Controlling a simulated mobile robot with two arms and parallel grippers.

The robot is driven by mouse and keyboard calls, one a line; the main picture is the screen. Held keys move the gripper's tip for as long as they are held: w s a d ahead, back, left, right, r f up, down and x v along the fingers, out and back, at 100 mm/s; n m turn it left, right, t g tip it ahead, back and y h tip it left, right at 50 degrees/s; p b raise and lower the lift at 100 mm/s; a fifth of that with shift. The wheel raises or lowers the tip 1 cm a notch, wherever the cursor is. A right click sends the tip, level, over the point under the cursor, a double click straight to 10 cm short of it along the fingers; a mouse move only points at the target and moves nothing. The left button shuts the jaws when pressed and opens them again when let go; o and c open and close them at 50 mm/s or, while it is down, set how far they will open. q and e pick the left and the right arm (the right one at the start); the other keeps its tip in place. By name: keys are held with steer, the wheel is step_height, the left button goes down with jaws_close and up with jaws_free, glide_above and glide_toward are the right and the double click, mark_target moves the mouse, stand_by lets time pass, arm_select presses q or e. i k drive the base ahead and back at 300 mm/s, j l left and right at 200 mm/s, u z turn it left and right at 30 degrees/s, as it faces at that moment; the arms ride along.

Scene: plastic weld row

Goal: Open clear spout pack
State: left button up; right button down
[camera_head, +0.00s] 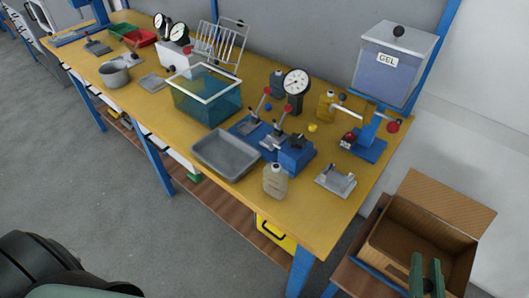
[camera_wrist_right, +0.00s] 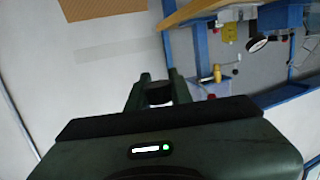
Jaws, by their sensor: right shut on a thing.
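A clear, pale spout pack (camera_head: 276,183) with a light cap stands upright near the front edge of the yellow bench, right of a grey tray. My right gripper (camera_head: 428,275) is at the bottom right, in front of the cardboard box and well away from the pack. In the right wrist view its fingers (camera_wrist_right: 152,92) are shut on a small dark rounded thing (camera_wrist_right: 158,93). I cannot tell what this thing is. My left gripper is not in view.
An open cardboard box (camera_head: 425,232) stands low beyond the bench's right end. The bench holds a grey tray (camera_head: 226,153), a teal tank (camera_head: 205,99), a blue clamp fixture (camera_head: 294,153), a yellow bottle (camera_head: 326,106) and a gel dispenser (camera_head: 393,66).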

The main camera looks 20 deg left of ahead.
mark_target(276, 177)
steer(key=i+j+z, duration=0.1)
steer(key=j+z, duration=0.3)
steer(key=j, duration=0.25)
steer(key=j+z, duration=0.4)
steer(key=j, duration=0.25)
steer(key=k+j+z, duration=0.1)
steer(key=j+z, duration=0.25)
steer(key=j, duration=0.35)
